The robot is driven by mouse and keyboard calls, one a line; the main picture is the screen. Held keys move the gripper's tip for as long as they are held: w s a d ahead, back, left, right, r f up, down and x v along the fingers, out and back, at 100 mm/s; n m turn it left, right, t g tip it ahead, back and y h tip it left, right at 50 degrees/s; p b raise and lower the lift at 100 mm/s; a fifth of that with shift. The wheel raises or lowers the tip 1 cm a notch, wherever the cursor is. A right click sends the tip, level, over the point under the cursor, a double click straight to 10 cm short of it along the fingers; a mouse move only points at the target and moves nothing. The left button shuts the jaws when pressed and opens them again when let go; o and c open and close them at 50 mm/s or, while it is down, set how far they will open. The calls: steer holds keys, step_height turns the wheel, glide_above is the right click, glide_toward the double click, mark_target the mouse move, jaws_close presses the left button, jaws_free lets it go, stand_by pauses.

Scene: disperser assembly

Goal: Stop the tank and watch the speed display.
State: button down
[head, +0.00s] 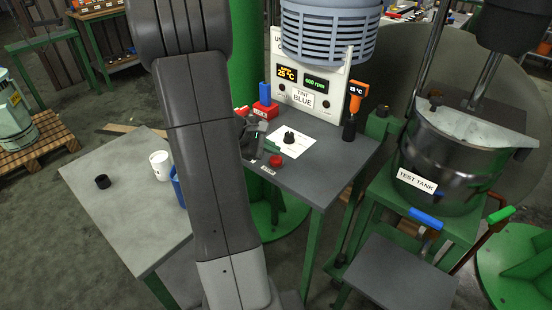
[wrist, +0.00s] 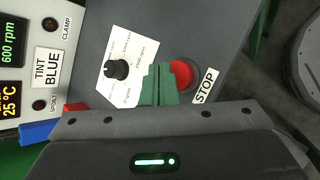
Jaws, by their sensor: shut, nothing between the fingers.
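The speed display (head: 316,83) on the white panel reads 600 rpm; it also shows in the wrist view (wrist: 11,43). The red stop button (head: 276,160) sits on the grey table by a STOP label (wrist: 205,85). My gripper (head: 268,150) is shut and empty beside the button. In the wrist view its green fingertips (wrist: 160,82) are right by the red button (wrist: 181,74) and overlap its edge; I cannot tell whether they touch. The black speed knob (head: 290,138) stands on a white dial card, also in the wrist view (wrist: 116,69). The test tank (head: 440,165) stands at the right.
A temperature display (head: 287,73) reads 25 °C above a TINT BLUE label (head: 303,97). A white cup (head: 160,163) and black cap (head: 102,181) are on the left table.

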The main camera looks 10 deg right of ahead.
mark_target(272, 160)
steer(key=shift+f, duration=0.1)
steer(key=shift+f+b, duration=0.3)
steer(key=shift+b, duration=0.25)
steer(key=shift+f+b, duration=0.85)
steer(key=shift+f, duration=0.05)
stand_by(0.8)
steer(key=shift+r, duration=0.1)
steer(key=shift+r+p, duration=1)
steer(key=shift+r, duration=0.2)
steer(key=shift+r+p, duration=1.85)
steer(key=shift+r, duration=0.75)
steer(key=shift+f, duration=0.1)
